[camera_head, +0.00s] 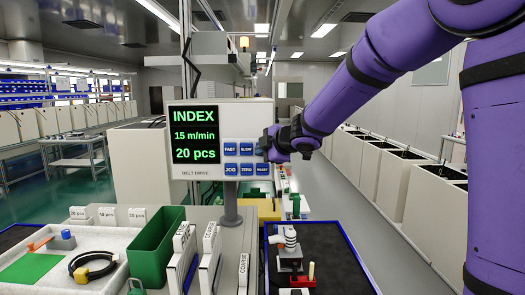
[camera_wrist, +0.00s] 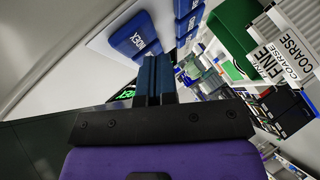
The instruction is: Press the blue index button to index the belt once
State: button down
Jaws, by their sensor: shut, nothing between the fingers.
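The belt drive panel (camera_head: 230,110) faces me on a grey post. Its screen (camera_head: 194,134) reads INDEX, 15 m/min and 20 pcs. Blue buttons are on its right half; in the head view my gripper (camera_head: 267,146) covers the top right one. In the wrist view a blue button marked INDEX (camera_wrist: 131,36) shows just beyond my fingertips (camera_wrist: 156,58). My gripper is shut and empty, its tips close to the panel face. I cannot tell whether they touch the button.
Other blue buttons, FAST (camera_head: 230,148), SLOW (camera_head: 246,148), JOG (camera_head: 230,169) and ZERO (camera_head: 246,169), sit close by. Below stand a green bin (camera_head: 157,245), a white tray (camera_head: 110,240), upright label cards (camera_head: 208,257) and a dark blue-edged mat (camera_head: 340,265).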

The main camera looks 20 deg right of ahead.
dwell(0.3)
jog(key=s, duration=0.1)
jog(key=s+a, duration=0.1)
jog(key=s, duration=0.3)
jog(key=shift+a, duration=0.3)
dwell(0.6)
jog(key=s+d+r+m+g+h, duration=0.1)
jog(key=s+d+r+m+h, duration=0.15)
jog(key=s+d+m, duration=0.35)
jog(key=s+d+r+m+h, duration=0.1)
jog(key=s+d+m+h, duration=0.3)
jog(key=s, duration=0.5)
jog(key=s+a+f+m+g+y, duration=0.1)
jog(key=s+f+m+g, duration=0.1)
jog(key=s, duration=0.8)
jog(key=s+a+f+m+g, duration=0.1)
jog(key=s+f+m+g, duration=0.2)
jog(key=s+m, duration=0.3)
jog(key=s, duration=0.4)
jog(key=shift+s+a+f+m+g+y, duration=0.2)
jog(key=shift+f+m+g+y, duration=0.1)
jog(key=shift+f+g+y, duration=0.1)
